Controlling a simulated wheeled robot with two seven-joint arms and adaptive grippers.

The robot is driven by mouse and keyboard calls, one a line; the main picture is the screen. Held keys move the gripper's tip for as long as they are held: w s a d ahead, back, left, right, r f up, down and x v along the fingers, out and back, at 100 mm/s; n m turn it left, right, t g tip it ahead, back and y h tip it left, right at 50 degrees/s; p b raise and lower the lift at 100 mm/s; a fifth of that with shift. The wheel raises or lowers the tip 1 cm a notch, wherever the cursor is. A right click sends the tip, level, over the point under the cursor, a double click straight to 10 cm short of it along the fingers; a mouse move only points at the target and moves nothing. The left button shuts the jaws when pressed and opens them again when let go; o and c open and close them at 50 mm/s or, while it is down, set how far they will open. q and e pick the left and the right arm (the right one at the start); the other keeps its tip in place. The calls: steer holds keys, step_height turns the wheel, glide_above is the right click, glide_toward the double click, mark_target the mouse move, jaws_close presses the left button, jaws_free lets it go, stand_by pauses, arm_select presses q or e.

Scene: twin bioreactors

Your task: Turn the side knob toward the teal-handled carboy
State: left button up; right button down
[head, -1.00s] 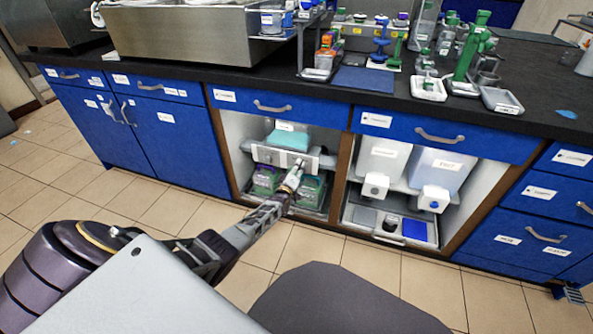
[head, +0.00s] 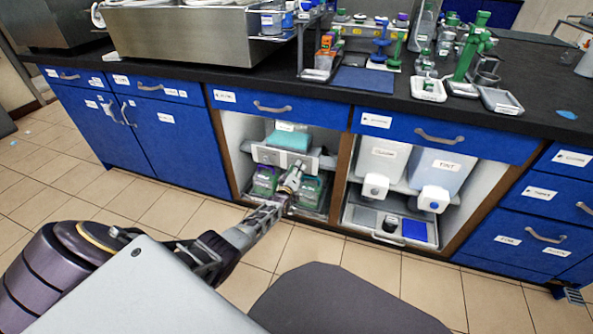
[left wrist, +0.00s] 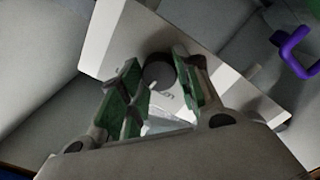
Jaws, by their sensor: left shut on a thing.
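My left gripper (head: 296,168) reaches into the open cabinet bay, at a pale panel (head: 268,156). In the left wrist view, my green-padded fingers (left wrist: 160,88) sit on either side of a dark round knob (left wrist: 158,70) on that panel (left wrist: 100,38), shut on it. Below the panel, a carboy with a purple part on top (head: 266,180) stands left of my gripper and a green-toned carboy (head: 310,190) stands right. A purple handle (left wrist: 294,52) shows at the right of the left wrist view. I cannot make out a teal handle. My right gripper is not in view.
A teal block (head: 288,140) sits above the panel. A brown post (head: 342,175) divides this bay from another holding two white containers (head: 383,160) (head: 441,170). Blue drawers (head: 270,103) and a dark worktop (head: 190,78) run above.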

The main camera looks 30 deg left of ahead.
arm_select(q)
steer(key=shift+d+m, duration=0.1)
steer(key=shift+m, duration=3.6)
steer(key=o, duration=1)
steer(key=shift+o, duration=0.2)
steer(key=shift+s, duration=0.2)
steer(key=v, duration=1.1)
steer(key=shift+s, duration=0.25)
steer(key=shift+d+f, duration=0.1)
